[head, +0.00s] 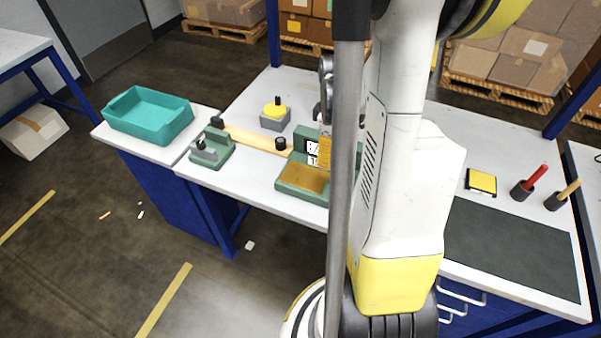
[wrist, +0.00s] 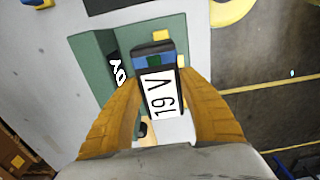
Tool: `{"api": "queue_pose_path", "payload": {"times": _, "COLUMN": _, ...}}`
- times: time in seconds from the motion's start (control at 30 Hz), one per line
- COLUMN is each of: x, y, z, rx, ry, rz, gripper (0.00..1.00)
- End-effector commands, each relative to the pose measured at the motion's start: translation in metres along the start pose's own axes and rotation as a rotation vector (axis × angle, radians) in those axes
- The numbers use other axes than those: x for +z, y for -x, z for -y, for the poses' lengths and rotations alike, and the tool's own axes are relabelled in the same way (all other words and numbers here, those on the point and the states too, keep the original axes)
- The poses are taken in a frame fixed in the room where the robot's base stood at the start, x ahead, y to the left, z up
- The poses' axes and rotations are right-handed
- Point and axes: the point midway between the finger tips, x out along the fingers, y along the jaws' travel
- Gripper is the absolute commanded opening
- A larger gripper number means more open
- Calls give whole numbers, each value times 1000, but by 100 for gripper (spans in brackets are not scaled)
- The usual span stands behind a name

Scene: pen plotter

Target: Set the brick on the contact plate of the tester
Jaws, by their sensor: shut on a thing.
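The brick (wrist: 160,95) is a dark block with a white label reading "19 V". In the wrist view it sits between the two orange-brown fingers of my gripper (wrist: 160,80), which is shut on it. The green tester (wrist: 88,62) lies below and behind it. In the head view the tester (head: 288,190) stands on the bench, with its tan contact plate (head: 304,177) facing up in front. My gripper (head: 325,147) is at the tester, partly hidden by my arm. I cannot tell whether the brick touches the plate.
A green clamp-like fixture (head: 212,150) with a wooden bar (head: 250,138) stands left of the tester. A yellow-topped grey block (head: 274,113) is behind the bar. A teal tray (head: 150,115) is at far left. A dark mat (head: 510,248) lies right of my arm.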

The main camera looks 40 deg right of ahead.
Motion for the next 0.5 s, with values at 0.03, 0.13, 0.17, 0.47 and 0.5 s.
{"api": "queue_pose_path", "payload": {"times": 0.03, "x": -14, "y": -13, "z": 2, "rx": 0, "ry": 6, "rz": 0, "gripper": 6}}
{"api": "queue_pose_path", "payload": {"times": 0.13, "x": -37, "y": -26, "z": 4, "rx": 0, "ry": 6, "rz": 0, "gripper": 6}}
{"api": "queue_pose_path", "payload": {"times": 0.17, "x": -43, "y": -29, "z": 4, "rx": 0, "ry": 4, "rz": 0, "gripper": 6}}
{"api": "queue_pose_path", "payload": {"times": 0.47, "x": -66, "y": -46, "z": 6, "rx": 0, "ry": -1, "rz": 0, "gripper": 6}}
{"api": "queue_pose_path", "payload": {"times": 0.5, "x": -66, "y": -50, "z": 7, "rx": 0, "ry": -1, "rz": 0, "gripper": 6}}
